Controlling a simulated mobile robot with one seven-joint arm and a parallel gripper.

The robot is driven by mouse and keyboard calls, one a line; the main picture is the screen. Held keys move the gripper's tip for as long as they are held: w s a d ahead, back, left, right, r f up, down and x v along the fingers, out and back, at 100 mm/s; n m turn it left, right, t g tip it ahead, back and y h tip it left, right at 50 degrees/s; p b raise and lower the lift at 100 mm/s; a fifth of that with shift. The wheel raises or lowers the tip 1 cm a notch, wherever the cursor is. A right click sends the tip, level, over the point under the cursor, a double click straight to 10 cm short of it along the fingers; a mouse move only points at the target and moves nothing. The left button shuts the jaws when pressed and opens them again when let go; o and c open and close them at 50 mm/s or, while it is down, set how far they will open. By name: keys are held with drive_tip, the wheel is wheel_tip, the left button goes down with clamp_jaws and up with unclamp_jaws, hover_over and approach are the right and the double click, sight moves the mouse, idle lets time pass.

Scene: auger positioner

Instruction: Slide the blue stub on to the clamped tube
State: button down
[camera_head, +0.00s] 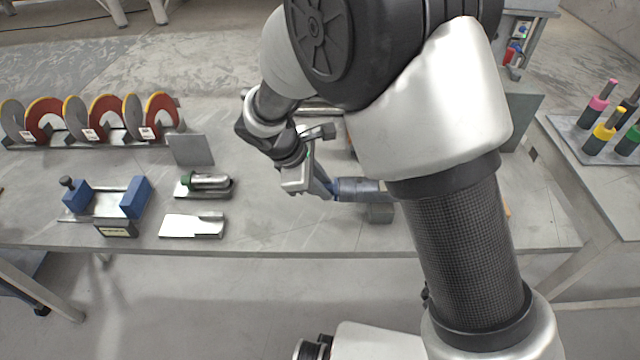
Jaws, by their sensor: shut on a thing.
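My gripper (322,188) reaches down and right over the middle of the bench, shut on the blue stub (333,189). Only a small blue part of the stub shows at the fingertips. The clamped tube (362,187) is a grey cylinder lying level just right of the stub, above a grey block (380,213). The stub and the tube's left end look in line and very close; I cannot tell whether the stub is around the tube or only meets its end. My arm hides the tube's right end and most of its clamp.
The bench (270,225) holds a blue-jawed vise (135,197), a green-tipped part on a holder (207,182), a flat metal plate (192,225) and a rack of discs (90,118) at left. A side table at right holds coloured handles (604,124). The bench front-centre is clear.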

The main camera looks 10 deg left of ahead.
drive_tip(key=c, duration=1.7)
unclamp_jaws()
drive_tip(key=shift+d+r, duration=0.1)
drive_tip(key=shift+o, duration=0.8)
drive_tip(key=p+v, duration=0.3)
drive_tip(key=v, duration=1.4)
drive_tip(key=s+d+r+m+y, duration=0.1)
drive_tip(key=d+r+m, duration=0.4)
drive_tip(key=d, duration=0.5)
drive_tip(key=s+d+r+m+y, duration=0.1)
drive_tip(key=d+r+m, duration=0.3)
drive_tip(key=d, duration=0.6)
drive_tip(key=s+d+r+m+t+y, duration=0.2)
drive_tip(key=s+d+m, duration=0.8)
drive_tip(key=d+m, duration=0.15)
wheel_tip(320, 180, up, 14)
drive_tip(key=p, duration=1.4)
drive_tip(key=shift+n, duration=0.35)
